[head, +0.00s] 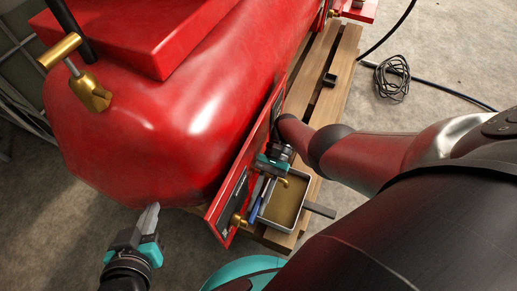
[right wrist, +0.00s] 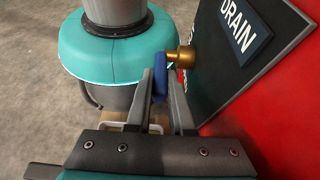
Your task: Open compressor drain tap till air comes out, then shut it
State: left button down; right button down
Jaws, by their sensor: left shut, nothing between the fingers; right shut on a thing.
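The drain tap has a brass body (head: 237,220) on a red panel of the compressor, and a blue lever (head: 254,213). In the right wrist view the brass body (right wrist: 184,57) stands out beside the DRAIN sign (right wrist: 245,28). My right gripper (right wrist: 161,88) is shut on the blue lever (right wrist: 159,84), with one finger on each side. It comes down from above in the head view (head: 262,192). My left gripper (head: 150,214) is shut and empty, below the tank's (head: 165,120) front end, apart from the tap. No outflow shows at the tap.
A metal tray (head: 291,214) with a tan-brown inside sits on the wooden pallet (head: 335,75) beside the tap. A brass valve (head: 90,92) is at the tank's upper left. A coiled black cable (head: 392,78) lies on the concrete floor. The lower-left floor is clear.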

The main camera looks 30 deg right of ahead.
jog(key=shift+s+a, duration=0.1)
jog(key=shift+a, duration=0.05)
jog(key=c, duration=0.8)
grip_release()
jog(key=shift+w+d+r, duration=0.1)
jog(key=shift+w+d, duration=0.15)
jog(key=shift+d, duration=0.1)
pick_arm(q)
jog(key=shift+s+d+r+t+h+b, duration=0.1)
jog(key=shift+d+r+t+h+b, duration=0.5)
jog(key=shift+d+t, duration=0.4)
jog(key=shift+d+r+t+h+b, duration=0.55)
jog(key=shift+d+t+b, duration=0.15)
jog(key=shift+t, duration=0.4)
pick_arm(e)
jog(key=v, duration=0.6)
jog(key=shift+w+d+r, duration=0.2)
jog(key=shift+d+r, duration=0.05)
jog(key=shift+d, duration=0.05)
jog(key=shift+c, duration=0.2)
